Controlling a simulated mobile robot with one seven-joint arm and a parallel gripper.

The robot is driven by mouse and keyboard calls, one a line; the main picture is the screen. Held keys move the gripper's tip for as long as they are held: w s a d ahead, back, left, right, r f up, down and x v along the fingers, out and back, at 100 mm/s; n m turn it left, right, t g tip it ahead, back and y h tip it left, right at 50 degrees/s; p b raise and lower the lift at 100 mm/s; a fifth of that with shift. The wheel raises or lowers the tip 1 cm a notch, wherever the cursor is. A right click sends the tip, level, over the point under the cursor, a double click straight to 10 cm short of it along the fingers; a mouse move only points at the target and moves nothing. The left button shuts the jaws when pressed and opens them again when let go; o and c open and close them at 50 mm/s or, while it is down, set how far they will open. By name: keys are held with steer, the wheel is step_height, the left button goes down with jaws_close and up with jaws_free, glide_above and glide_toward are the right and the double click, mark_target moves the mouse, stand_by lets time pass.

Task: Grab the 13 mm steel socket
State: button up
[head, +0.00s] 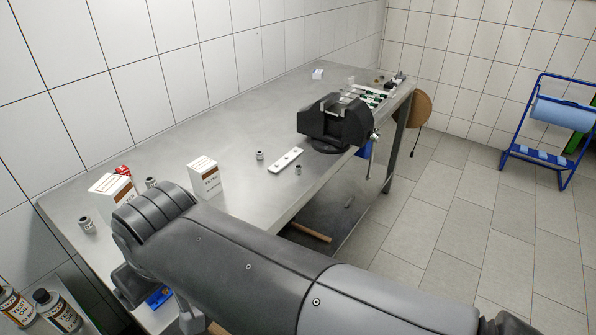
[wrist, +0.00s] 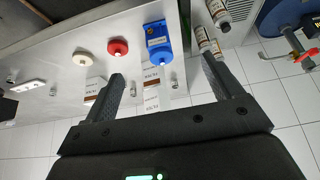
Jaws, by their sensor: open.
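Several small grey metal sockets stand on the steel table (head: 235,120). In the head view, one socket (head: 260,155) and another socket (head: 298,169) stand on either side of a white strip. A further socket (head: 151,182) is partly hidden between two boxes, and another socket (head: 87,225) stands at the left. In the wrist view small sockets also show, one (wrist: 132,88) beside the left finger and one (wrist: 175,84) between the fingers. I cannot read sizes, so I cannot tell which is 13 mm. My gripper (wrist: 162,70) is open and empty, its fingers wide apart.
White printed boxes (head: 204,180) stand near the sockets. A black vise (head: 335,122) stands farther along the table, near the white strip (head: 285,160). A blue container (wrist: 158,45), a red round item (wrist: 118,47) and a cream round item (wrist: 85,60) show in the wrist view.

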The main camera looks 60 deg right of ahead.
steer(key=c, duration=0.8)
steer(key=w+d+r+g, duration=0.2)
steer(key=w+d+r, duration=0.3)
steer(key=w+d, duration=0.7)
steer(key=w+d+m+g, duration=0.1)
steer(key=w+d, duration=0.2)
steer(key=d, duration=0.5)
steer(key=w+d, duration=0.3)
steer(key=d, duration=0.6)
steer(key=g, duration=0.3)
glide_above(299, 174)
steer(key=d, duration=0.1)
step_height(299, 174, down, 13)
steer(key=f, duration=0.4)
steer(key=shift+w+f, duration=0.35)
steer(key=shift+f, duration=0.05)
steer(key=shift+a+f, duration=0.1)
steer(key=shift+f, duration=2.9)
